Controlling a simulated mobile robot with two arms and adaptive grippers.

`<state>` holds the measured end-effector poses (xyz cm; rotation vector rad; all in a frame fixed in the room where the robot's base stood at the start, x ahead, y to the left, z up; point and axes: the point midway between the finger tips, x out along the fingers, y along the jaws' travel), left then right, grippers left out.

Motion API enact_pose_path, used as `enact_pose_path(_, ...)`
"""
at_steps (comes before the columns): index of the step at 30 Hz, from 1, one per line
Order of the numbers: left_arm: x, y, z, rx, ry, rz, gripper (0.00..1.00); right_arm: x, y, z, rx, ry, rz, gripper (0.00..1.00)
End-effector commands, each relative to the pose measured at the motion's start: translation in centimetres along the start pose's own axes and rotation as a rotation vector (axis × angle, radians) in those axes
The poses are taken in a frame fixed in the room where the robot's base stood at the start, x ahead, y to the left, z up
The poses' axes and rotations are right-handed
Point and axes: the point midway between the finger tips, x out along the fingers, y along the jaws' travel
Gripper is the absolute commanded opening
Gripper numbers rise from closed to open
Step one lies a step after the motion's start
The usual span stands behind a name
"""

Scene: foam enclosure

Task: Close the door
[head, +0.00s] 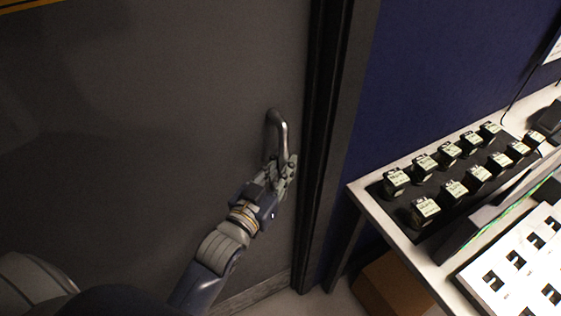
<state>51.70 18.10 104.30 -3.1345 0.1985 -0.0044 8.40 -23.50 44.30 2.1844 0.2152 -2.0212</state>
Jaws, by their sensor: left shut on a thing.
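The dark grey door (150,120) fills the left and middle of the head view. Its right edge lies close against the dark frame (335,130), and I cannot tell whether a small gap is left. A curved metal handle (279,124) stands near that edge. My left gripper (284,165) is shut on the lower part of the handle, and its fingers hide that part. My right gripper is not in view.
A white table (372,205) stands right of the frame against a blue wall (430,70). It bears several small labelled blocks (425,210) and a white panel with dark squares (525,260). A brown box (390,285) is under it. A little floor shows below the frame.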

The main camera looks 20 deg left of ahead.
Motion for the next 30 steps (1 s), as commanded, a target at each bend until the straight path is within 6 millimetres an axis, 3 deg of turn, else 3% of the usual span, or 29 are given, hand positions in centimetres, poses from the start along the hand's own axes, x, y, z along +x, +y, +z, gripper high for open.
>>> enact_pose_path(1, -0.2, 0.7, 0.8, -0.009, -0.020, 0.012, 0.00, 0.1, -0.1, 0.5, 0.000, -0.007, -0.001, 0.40)
enact_pose_path(2, -0.2, 0.7, 0.9, -0.009, -0.020, 0.012, 0.22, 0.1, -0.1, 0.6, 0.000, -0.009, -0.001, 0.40)
enact_pose_path(4, -0.2, 0.7, 0.9, -0.009, -0.021, 0.011, 0.38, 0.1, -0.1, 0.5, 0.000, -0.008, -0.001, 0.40)
enact_pose_path(21, -0.2, 0.4, 0.4, -0.006, -0.009, 0.007, 0.38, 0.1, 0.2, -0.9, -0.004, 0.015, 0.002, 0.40)
enact_pose_path(26, -1.5, 0.4, 0.5, -0.006, -0.012, 0.007, 0.38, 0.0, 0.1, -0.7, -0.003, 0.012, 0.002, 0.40)
enact_pose_path(30, -3.5, 0.4, 0.5, -0.006, -0.013, 0.007, 0.38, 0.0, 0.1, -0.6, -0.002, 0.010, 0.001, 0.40)
